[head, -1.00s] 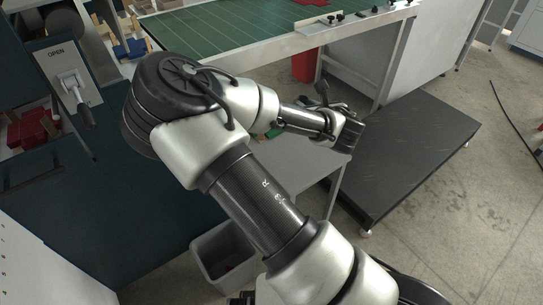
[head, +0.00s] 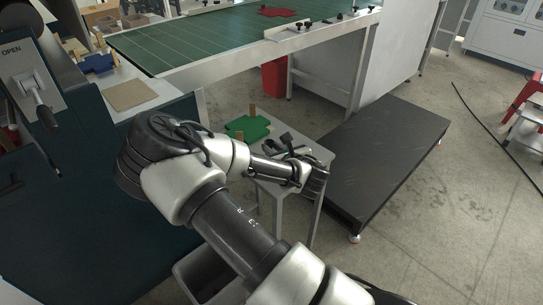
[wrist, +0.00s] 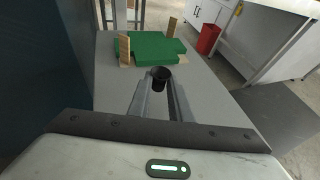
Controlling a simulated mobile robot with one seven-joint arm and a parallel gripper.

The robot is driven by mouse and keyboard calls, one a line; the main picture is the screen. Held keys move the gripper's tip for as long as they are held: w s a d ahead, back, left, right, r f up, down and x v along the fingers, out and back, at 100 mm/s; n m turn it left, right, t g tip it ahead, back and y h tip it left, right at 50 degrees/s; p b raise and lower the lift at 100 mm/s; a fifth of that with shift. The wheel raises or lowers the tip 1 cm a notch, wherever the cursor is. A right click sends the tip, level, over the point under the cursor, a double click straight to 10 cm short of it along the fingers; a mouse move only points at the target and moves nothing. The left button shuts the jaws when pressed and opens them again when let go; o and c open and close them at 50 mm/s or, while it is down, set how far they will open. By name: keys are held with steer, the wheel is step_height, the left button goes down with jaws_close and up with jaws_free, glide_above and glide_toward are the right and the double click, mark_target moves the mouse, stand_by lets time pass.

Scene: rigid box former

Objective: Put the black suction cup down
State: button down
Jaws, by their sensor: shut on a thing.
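The black suction cup (wrist: 161,75) shows in the wrist view between the tips of my gripper (wrist: 160,92). My gripper is shut on it and holds it over the grey side table (wrist: 112,78). Whether the cup touches the table top cannot be told.
A green piece with wooden blocks (wrist: 150,47) lies on the far part of the side table. A low black platform (head: 390,150) stands to the right. A red bin (head: 274,76) is behind, under the green-topped conveyor (head: 210,40). A grey bin (head: 205,275) stands at front.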

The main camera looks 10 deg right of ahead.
step_height(320, 180, down, 2)
steer(key=shift+f, duration=0.15)
